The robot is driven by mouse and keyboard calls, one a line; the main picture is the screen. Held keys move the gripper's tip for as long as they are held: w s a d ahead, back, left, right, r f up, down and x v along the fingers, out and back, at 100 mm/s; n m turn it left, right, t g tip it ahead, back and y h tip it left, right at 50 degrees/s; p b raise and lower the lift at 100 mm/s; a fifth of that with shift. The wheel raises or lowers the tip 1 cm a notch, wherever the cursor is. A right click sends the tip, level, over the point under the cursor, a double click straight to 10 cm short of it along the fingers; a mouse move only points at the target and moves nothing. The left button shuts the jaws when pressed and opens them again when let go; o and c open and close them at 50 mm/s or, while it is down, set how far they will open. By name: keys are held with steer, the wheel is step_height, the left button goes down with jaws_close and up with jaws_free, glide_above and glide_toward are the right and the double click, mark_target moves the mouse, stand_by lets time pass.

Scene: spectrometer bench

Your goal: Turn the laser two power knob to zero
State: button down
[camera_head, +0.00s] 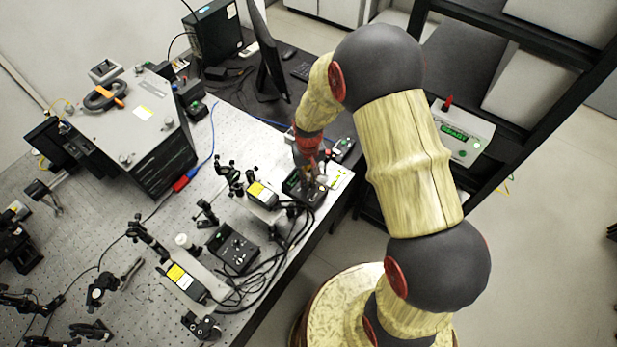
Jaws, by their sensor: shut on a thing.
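A small black control box (291,184) with a green-lit display sits near the right edge of the optical table. My gripper (309,182) points down onto this box and is shut on a knob on its top. The knob itself is hidden by the fingers, so its setting cannot be read. A second black control box (232,249) with small knobs sits lower left of it, apart from my gripper. I cannot read labels telling which box belongs to laser two.
Yellow-labelled laser modules (262,194) and (185,281) stand beside the boxes, with black cables (268,272) looping between. A large grey instrument (135,115) stands at the back left. A monitor (267,55) stands behind my gripper. A dark shelf rack is at the right.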

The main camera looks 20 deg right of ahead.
mark_target(312, 192)
steer(key=c, duration=2.1)
jaws_free()
steer(key=shift+o, duration=0.2)
step_height(312, 192, up, 12)
steer(key=s+r+t+b, duration=0.2)
steer(key=s+r+b, duration=0.3)
steer(key=s, duration=0.6)
steer(key=s+r+t+b, duration=0.3)
steer(key=s+r+b, duration=0.3)
steer(key=s, duration=0.5)
steer(key=shift+t+b, duration=0.3)
steer(key=shift+b, duration=0.95)
